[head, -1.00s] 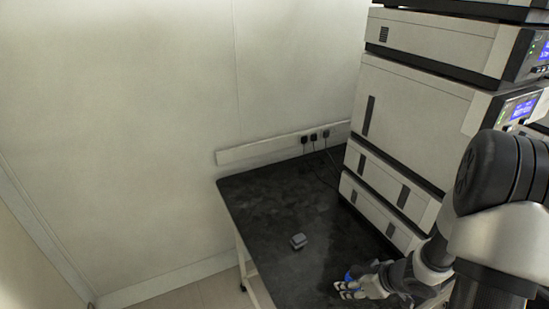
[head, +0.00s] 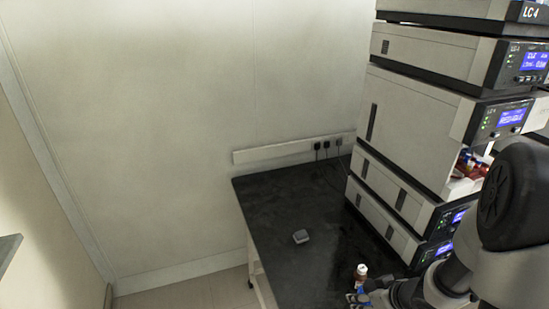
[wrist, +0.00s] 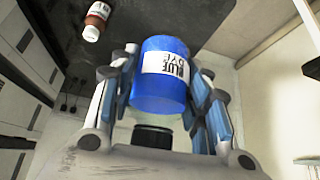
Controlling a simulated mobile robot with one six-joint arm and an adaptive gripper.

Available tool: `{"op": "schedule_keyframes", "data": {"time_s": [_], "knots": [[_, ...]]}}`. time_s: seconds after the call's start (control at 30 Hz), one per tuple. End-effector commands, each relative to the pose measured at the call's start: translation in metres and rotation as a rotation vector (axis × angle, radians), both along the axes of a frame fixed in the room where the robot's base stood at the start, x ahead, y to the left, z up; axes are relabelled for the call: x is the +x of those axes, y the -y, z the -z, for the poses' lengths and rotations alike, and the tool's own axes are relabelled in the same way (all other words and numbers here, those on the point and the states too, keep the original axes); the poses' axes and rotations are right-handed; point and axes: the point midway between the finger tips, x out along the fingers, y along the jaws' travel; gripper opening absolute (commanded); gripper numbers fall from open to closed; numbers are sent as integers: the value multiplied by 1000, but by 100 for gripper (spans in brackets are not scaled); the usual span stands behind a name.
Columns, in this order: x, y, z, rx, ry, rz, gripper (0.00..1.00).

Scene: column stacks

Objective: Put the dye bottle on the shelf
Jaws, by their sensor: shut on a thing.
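The dye bottle (wrist: 160,90) is blue with a white label reading "BLUE DYE" and a dark cap. In the wrist view it lies between the blue-padded fingers of my gripper (wrist: 165,95), which is shut on it. Its label reads upside down there, with the cap toward the bottom of the picture. In the head view my gripper (head: 359,299) is at the lower edge, by the front of the dark bench, and the bottle is hard to make out there. I cannot tell which surface is the shelf.
A brown bottle with a white cap (head: 361,271) is just beyond my gripper on the dark bench (head: 275,210); it also shows in the wrist view (wrist: 94,22). Tall instrument stacks (head: 415,120) stand at right.

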Motion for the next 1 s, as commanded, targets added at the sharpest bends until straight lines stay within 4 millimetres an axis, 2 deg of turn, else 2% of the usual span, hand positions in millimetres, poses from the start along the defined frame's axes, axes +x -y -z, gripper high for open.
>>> {"op": "schedule_keyframes", "data": {"time_s": [0.4, 0.6, 0.87, 1.0], "knots": [[27, -75, -74, 0, 7, 290, 14], [36, -101, -101, 3, 1, 409, 14], [35, -98, -98, 2, -1, 417, 14], [35, -98, -67, 0, -2, 414, 14]]}}
